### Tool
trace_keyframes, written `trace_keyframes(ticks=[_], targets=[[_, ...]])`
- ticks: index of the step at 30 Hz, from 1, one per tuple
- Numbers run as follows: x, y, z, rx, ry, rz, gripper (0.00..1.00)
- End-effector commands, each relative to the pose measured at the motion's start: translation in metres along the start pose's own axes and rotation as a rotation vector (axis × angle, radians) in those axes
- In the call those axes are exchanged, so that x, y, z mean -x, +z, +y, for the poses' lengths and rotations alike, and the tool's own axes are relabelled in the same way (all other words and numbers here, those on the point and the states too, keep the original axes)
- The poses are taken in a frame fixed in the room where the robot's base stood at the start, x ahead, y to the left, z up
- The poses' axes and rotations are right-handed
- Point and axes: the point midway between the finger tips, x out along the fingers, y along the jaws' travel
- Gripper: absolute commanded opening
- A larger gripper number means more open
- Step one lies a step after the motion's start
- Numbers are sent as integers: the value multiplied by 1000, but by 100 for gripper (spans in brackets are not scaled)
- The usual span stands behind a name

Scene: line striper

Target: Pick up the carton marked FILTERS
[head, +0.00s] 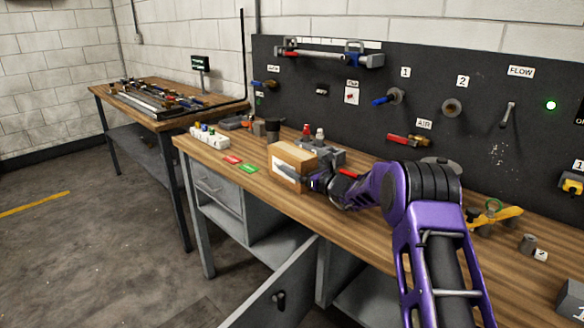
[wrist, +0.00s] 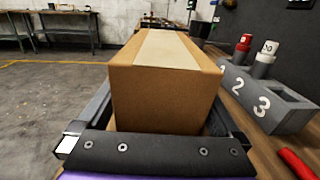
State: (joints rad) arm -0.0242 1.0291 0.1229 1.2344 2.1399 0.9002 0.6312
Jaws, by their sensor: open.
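A brown cardboard carton (head: 296,154) stands on the wooden workbench near its front edge. It has a pale tape strip on top and a pale label on one side. I cannot read FILTERS on it. My gripper (head: 312,183) is at the carton's right end. In the wrist view, the carton (wrist: 165,97) fills the space between the two fingers of my open gripper (wrist: 164,105), with one finger along each side. The fingertips are partly hidden, and I cannot tell if either finger touches the carton.
A grey block numbered 2 and 3 (wrist: 266,100) with red- and white-capped bottles stands close right of the carton. Red and green cards (head: 240,164) lie to its left. A dark cup (head: 272,130) stands behind. A cabinet door (head: 275,292) hangs open below the bench.

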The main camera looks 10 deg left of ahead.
Motion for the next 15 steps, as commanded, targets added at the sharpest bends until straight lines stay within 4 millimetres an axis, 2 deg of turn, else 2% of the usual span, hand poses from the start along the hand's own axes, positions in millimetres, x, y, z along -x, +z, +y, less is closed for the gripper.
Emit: trace_keyframes(ticks=[7,15], targets=[[-1,0,0,0,0,0,100],[-1,0,0,0,0,0,51]])
